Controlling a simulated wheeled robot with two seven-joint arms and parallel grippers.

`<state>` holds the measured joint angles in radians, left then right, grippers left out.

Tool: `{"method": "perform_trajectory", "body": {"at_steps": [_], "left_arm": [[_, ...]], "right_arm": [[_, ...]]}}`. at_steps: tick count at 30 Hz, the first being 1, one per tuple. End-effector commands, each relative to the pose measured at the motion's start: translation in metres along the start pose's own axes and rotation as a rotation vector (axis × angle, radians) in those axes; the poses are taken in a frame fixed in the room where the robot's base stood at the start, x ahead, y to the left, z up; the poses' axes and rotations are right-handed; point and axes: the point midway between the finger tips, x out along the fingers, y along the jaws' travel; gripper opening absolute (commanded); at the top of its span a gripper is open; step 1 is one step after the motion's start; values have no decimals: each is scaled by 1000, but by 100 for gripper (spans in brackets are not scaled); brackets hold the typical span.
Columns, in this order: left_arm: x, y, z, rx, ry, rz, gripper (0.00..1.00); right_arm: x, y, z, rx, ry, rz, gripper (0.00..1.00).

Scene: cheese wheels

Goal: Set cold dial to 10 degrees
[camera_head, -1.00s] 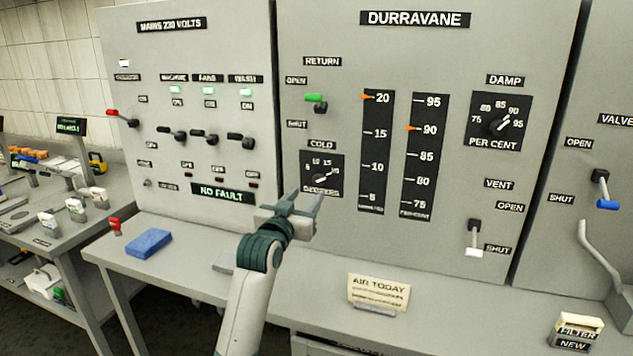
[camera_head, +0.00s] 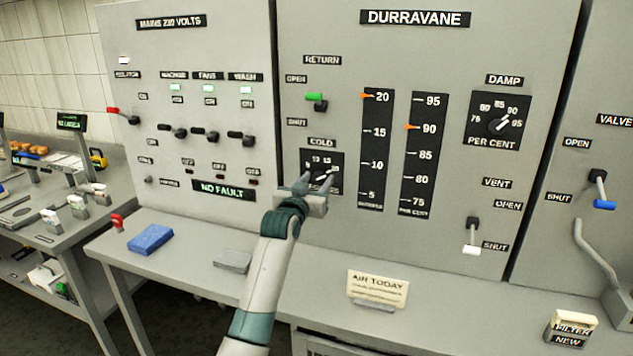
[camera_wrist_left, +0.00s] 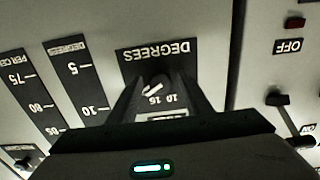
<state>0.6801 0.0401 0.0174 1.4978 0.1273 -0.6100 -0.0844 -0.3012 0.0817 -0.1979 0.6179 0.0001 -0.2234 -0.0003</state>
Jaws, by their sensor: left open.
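The cold dial (camera_head: 322,163) is a black square plate with a round black knob, low on the panel left of the two gauge strips. My left gripper (camera_head: 315,182) is in front of its lower part, fingers open and pointing at the panel, and hides part of the knob and numbers. In the left wrist view, which is upside down, the cold dial's plate reads DEGREES (camera_wrist_left: 157,52), and its knob with a white pointer line (camera_wrist_left: 152,91) shows between the open fingers. I cannot tell whether the fingers touch it. My right gripper is in neither view.
The degrees gauge (camera_head: 375,150) has its orange pointer at 20; the per cent gauge (camera_head: 425,155) stands at 90. The damp dial (camera_head: 498,122) and vent lever (camera_head: 472,235) are to the right. An AIR TODAY card (camera_head: 378,288) and blue block (camera_head: 150,239) are on the ledge.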

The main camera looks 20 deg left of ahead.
Motion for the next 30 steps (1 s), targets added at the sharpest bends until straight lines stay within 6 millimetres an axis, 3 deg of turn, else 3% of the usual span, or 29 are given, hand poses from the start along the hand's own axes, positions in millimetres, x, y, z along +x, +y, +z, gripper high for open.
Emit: {"method": "perform_trajectory", "body": {"at_steps": [3,8,20,30], "left_arm": [[0,0,0,0,0,0,43],[0,0,0,0,0,0,5],[0,0,-1,-38,-1,0,5],[0,1,-2,-222,-1,0,5]], "right_arm": [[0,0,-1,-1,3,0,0],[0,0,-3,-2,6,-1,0],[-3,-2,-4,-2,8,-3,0],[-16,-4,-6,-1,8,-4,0]]}}
